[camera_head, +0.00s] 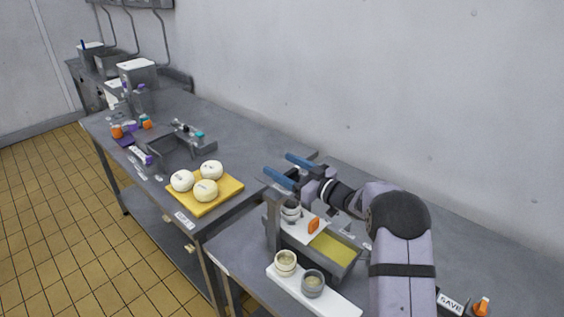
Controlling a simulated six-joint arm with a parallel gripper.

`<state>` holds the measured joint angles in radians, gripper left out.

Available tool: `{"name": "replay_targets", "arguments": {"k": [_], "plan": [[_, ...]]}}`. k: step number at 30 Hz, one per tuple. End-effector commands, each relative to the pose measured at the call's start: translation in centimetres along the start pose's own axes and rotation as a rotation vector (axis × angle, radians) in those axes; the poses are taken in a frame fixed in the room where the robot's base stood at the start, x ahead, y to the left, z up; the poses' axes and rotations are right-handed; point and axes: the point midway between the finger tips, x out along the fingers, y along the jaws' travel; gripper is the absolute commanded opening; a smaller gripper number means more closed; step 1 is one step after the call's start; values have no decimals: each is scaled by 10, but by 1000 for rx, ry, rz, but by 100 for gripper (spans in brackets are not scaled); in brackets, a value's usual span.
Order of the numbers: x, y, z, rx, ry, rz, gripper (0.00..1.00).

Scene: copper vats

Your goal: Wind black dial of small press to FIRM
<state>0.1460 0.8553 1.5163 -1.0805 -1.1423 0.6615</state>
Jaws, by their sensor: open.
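My gripper (277,163) is open, its two blue fingers apart and empty as far as I can see. It is above and in front of a small grey frame with an upright post (272,226), which looks like the small press. A pale round mould (291,212) stands under this frame on a white board. I cannot make out a black dial or the word FIRM; the fingers and wrist cover part of the frame's top. I cannot tell whether the fingers touch the frame.
A grey tray with yellow liquid (336,248) and an orange tag (313,225) are beside the frame. Two small cups (286,262) stand on a white board in front. Three white cheeses sit on a yellow board (232,186) to the left. A wall runs behind.

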Motion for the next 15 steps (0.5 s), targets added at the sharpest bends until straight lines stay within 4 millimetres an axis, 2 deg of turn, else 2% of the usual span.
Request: {"name": "replay_targets", "arguments": {"k": [11, 12, 15], "plan": [[7, 0, 0, 0, 0, 0, 66], [7, 0, 0, 0, 0, 0, 63], [7, 0, 0, 0, 0, 0, 39]]}}
